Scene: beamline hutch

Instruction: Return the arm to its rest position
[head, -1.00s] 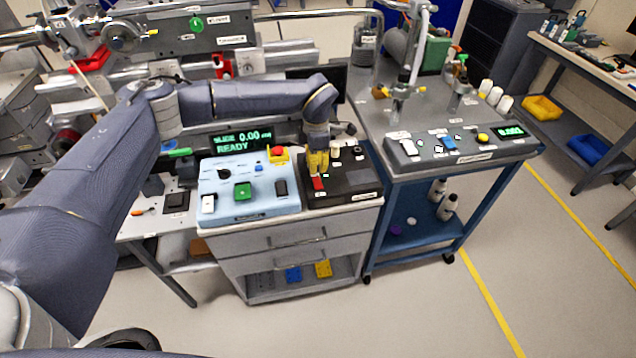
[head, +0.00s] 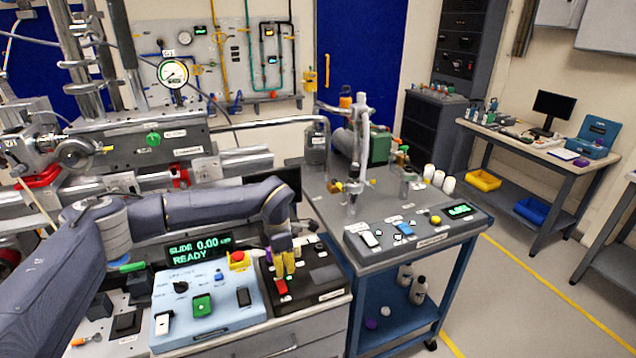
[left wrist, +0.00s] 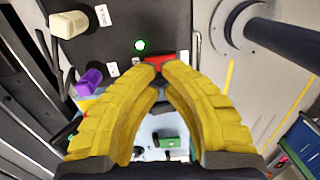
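My left gripper (head: 284,264), with yellow fingers, points down over the black control box (head: 318,272), right beside a red switch (head: 281,287). In the left wrist view its curved fingers (left wrist: 159,74) come close together at the tips, with the red switch (left wrist: 158,61) just beyond them. I cannot tell whether the tips touch the switch or each other. A green light (left wrist: 140,45) glows on the black box. My left arm reaches in from the left across the bench. My right gripper is not in view.
A light-blue control box (head: 233,311) adjoins the black box on its left, with a display (head: 197,250) reading READY behind. Beamline pipes and a gauge (head: 173,73) stand behind my arm. A blue cart (head: 373,268) with a control panel is on the right. Open floor lies beyond it.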

